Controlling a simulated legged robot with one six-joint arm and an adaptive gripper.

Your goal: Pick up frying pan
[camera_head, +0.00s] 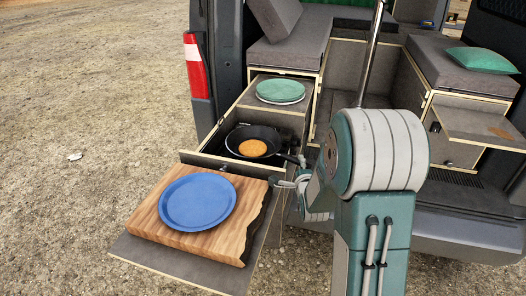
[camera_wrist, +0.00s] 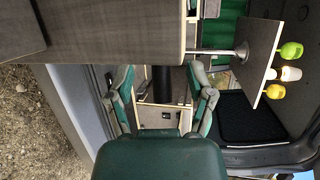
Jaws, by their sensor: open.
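The black frying pan (camera_head: 262,132) sits in the pulled-out drawer at the van's rear, with a round brown pancake (camera_head: 252,148) in it. Its dark handle (camera_head: 290,158) points right, towards my gripper. My gripper (camera_head: 288,172) is beside the drawer's right side, close to the handle's end; whether they touch is unclear.
A blue plate (camera_head: 197,201) lies on a wooden board (camera_head: 150,222) in front of the drawer (camera_head: 215,137). A green-topped round item (camera_head: 281,91) is behind the pan. The wrist view shows a small table (camera_wrist: 259,55) with cups. Open ground lies left.

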